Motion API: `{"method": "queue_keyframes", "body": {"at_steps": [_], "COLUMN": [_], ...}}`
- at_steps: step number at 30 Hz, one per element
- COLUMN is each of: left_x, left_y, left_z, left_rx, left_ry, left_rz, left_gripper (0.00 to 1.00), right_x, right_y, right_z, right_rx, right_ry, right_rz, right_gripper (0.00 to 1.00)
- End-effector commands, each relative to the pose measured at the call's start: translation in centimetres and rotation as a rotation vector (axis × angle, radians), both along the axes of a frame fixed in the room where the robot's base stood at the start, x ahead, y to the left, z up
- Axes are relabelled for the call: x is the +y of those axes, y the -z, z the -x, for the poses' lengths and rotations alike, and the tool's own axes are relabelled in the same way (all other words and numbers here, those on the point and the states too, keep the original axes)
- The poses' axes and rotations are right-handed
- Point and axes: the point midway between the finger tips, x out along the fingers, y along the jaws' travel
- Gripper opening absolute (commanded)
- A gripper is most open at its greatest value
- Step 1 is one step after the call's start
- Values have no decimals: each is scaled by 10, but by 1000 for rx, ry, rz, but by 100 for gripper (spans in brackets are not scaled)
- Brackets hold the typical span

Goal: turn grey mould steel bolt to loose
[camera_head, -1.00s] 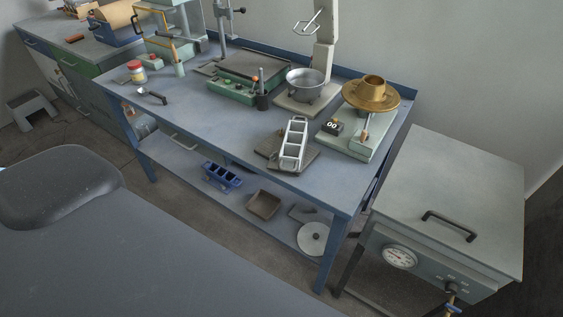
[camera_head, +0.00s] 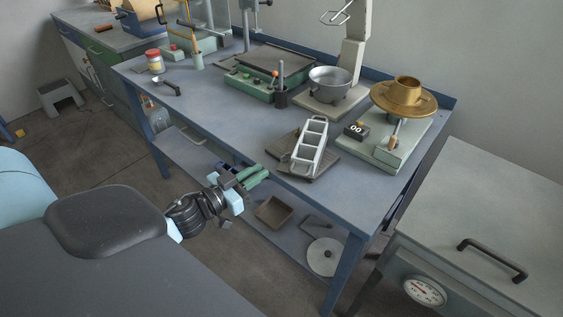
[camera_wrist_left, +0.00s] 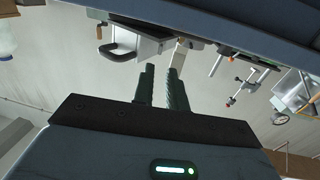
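The grey mould (camera_head: 294,166), a light three-compartment frame, sits tilted on a dark plate near the bench's front edge. Its steel bolt is too small to make out. My left gripper (camera_head: 262,175), with green fingers, is in front of the bench's front edge, left of and lower in the picture than the mould. In the left wrist view its fingers (camera_wrist_left: 160,82) stand a small gap apart with nothing between them. I cannot pick out the mould in that view. My right gripper is not in view.
On the blue bench (camera_head: 215,110) stand a metal bowl (camera_head: 328,92), a brass-coloured funnel (camera_head: 405,98) on a pale green device and a jar (camera_head: 154,62). A brown tray (camera_head: 273,211) and a round disc (camera_head: 324,257) lie on the lower shelf. A grey oven (camera_head: 500,205) stands right.

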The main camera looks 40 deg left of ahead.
Motion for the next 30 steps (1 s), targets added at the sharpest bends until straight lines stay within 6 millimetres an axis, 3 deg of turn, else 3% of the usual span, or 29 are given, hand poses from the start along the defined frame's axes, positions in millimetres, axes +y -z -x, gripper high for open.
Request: {"method": "queue_keyframes", "body": {"at_steps": [8,21,30], "left_x": [-1,-11,-16], "left_y": [-3,-3,-2], "left_z": [-6,-58,-76], "left_rx": [-4,-6,-3], "left_ry": [2,1,1], "left_rz": [3,2,3], "left_gripper": [14,14,14], "right_x": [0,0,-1], "right_y": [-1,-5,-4], "right_z": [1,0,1], "right_rx": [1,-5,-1], "right_ry": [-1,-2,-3], "right_rz": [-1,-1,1], "right_gripper": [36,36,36]}}
